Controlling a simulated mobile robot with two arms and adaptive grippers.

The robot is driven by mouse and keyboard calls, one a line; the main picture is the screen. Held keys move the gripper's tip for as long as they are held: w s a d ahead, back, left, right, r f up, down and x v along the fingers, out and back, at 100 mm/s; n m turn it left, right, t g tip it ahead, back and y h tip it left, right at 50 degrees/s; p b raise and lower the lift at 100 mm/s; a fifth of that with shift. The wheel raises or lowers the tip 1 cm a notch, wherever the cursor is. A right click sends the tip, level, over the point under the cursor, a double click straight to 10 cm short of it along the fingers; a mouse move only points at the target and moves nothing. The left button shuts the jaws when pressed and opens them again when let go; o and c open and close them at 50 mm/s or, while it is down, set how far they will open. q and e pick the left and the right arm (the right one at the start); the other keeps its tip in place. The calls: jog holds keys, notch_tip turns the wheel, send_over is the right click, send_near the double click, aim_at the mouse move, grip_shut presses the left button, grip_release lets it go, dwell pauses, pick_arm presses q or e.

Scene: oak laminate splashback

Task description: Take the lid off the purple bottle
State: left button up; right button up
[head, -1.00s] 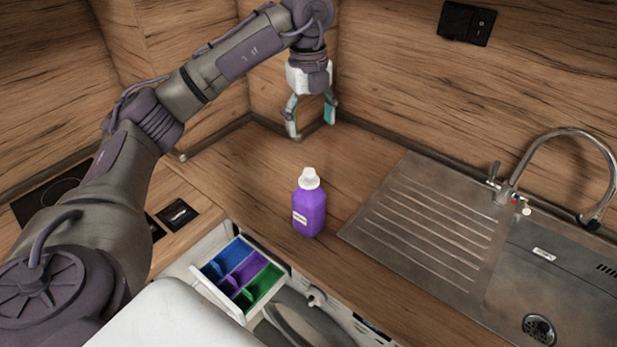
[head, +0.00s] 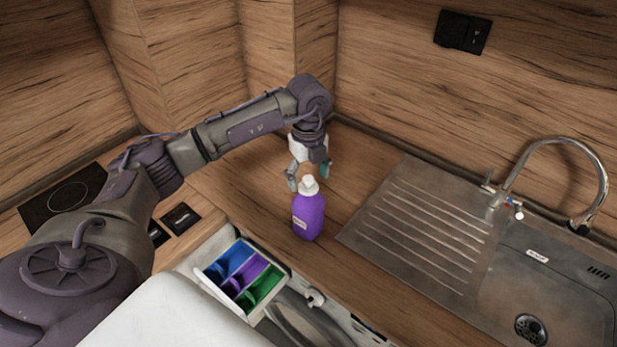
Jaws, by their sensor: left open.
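The purple bottle (head: 308,217) stands upright on the wooden counter, left of the sink's drainboard. Its white lid (head: 309,186) is on top. My left gripper (head: 308,180) is open and points down, just behind the lid in the head view. One fingertip shows left of the lid and the other, with a teal pad, to its right. The lid covers part of the space between the fingers, and I cannot tell whether they touch it. My right gripper is not in view.
An open detergent drawer (head: 240,277) with blue, purple and green compartments juts out below the counter edge. A metal sink (head: 420,222) with a tall faucet (head: 556,143) is on the right. A hob (head: 68,193) is at the left. The counter behind the bottle is clear.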

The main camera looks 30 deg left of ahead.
pick_arm(q)
jog(key=shift+f, duration=0.55)
jog(key=c, duration=0.9)
jog(key=shift+r, duration=0.1)
